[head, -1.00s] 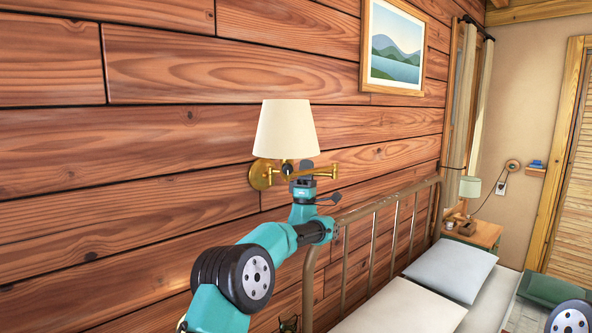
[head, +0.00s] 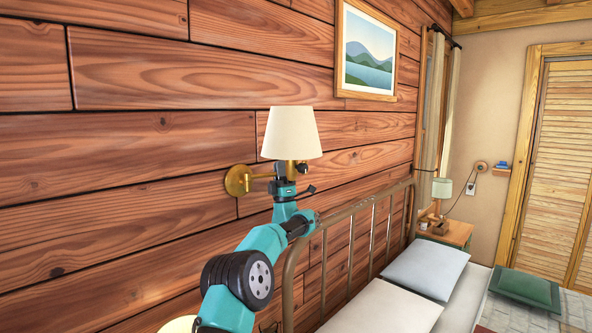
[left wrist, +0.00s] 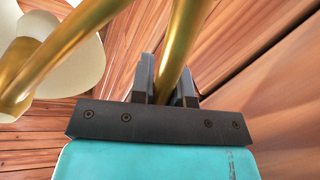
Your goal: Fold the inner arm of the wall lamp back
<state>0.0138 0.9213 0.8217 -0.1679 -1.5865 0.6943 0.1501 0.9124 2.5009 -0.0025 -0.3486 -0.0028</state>
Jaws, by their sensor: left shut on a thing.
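The wall lamp has a cream shade (head: 293,133) and a round brass wall plate (head: 238,180) on the plank wall. A brass arm (head: 262,177) runs from the plate to my left gripper (head: 285,180), just below the shade. In the left wrist view, the left gripper (left wrist: 166,85) is shut on a brass tube (left wrist: 180,45), which passes between its two dark fingers. A second brass tube (left wrist: 62,48) and the pale shade (left wrist: 82,75) show at the left there. The gripper hides part of the arm and its joint in the head view. My right gripper is not in view.
A metal bed headboard (head: 345,250) stands to the right of and below the lamp, close to my left arm. A framed picture (head: 366,52) hangs higher on the wall. The wall left of the lamp is bare.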

